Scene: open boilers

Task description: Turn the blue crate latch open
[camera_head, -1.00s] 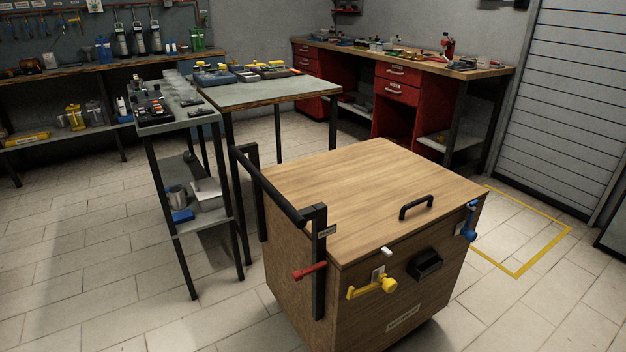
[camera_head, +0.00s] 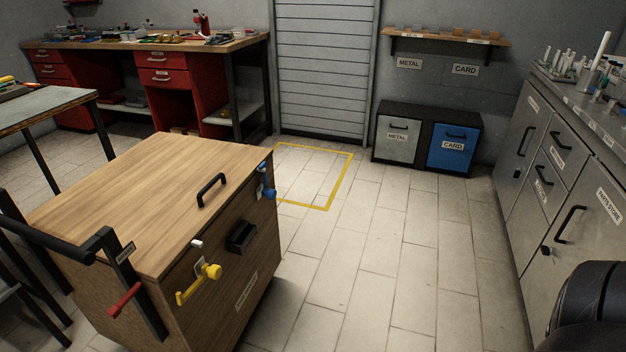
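The wooden crate (camera_head: 150,190) stands on the floor at the left, with a black handle (camera_head: 211,190) on its lid. The blue latch (camera_head: 266,182) is at the right end of its front face, near the top edge. A yellow latch (camera_head: 199,283) is lower on the front, and a red lever (camera_head: 125,299) is on the black frame at the left corner. Neither of my grippers shows, and nothing is touching the blue latch.
A yellow floor outline (camera_head: 318,207) lies behind the crate. Metal and card bins (camera_head: 426,140) stand at the back wall. Grey cabinets (camera_head: 560,180) line the right side. A black rounded object (camera_head: 592,308) fills the lower right corner. The floor between crate and cabinets is clear.

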